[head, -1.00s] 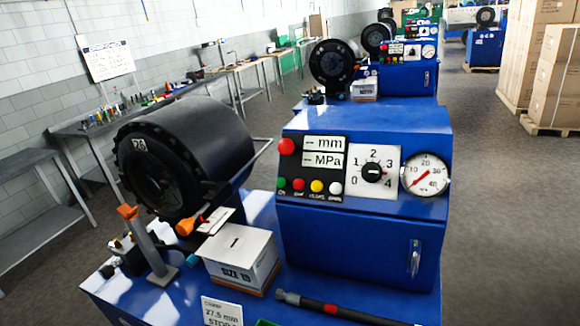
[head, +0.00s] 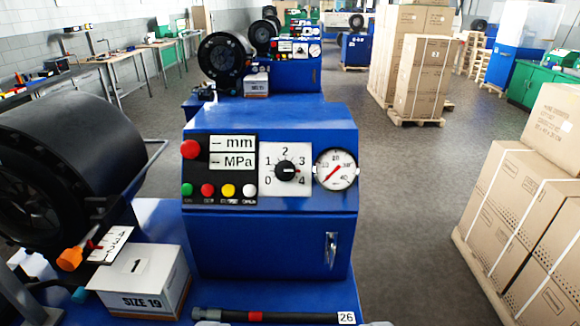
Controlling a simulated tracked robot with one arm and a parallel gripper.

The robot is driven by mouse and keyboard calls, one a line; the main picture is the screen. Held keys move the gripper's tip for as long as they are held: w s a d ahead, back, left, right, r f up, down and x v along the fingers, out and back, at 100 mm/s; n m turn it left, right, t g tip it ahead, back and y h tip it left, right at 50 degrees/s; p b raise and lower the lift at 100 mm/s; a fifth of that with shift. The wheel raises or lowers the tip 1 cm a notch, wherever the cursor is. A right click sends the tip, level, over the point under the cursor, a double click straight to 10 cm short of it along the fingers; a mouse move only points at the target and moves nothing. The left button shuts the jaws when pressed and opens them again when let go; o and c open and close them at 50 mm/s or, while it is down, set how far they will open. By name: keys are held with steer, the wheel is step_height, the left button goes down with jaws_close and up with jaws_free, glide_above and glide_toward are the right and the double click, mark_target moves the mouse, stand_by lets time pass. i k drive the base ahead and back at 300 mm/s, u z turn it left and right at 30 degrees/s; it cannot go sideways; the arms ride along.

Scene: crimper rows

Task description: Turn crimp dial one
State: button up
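The crimp dial (head: 286,170) is a black knob on a white plate marked 0 to 4. It sits on the front panel of the nearest blue crimper cabinet (head: 270,235). A small pale mark on the knob seems to point right, between 3 and 4. Only two pale tips of my gripper (head: 293,323) show at the bottom edge, wide apart, below and in front of the dial. Nothing shows between them at dial height.
A round gauge (head: 336,170) sits right of the dial; coloured buttons and a display (head: 232,152) are left. A black hose (head: 290,317) lies below. The crimper head (head: 75,165) is at left. Stacked cartons (head: 525,230) stand right, with clear floor between.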

mark_target(285, 170)
steer(key=u, duration=0.05)
steer(key=i, duration=1)
steer(key=z, duration=0.05)
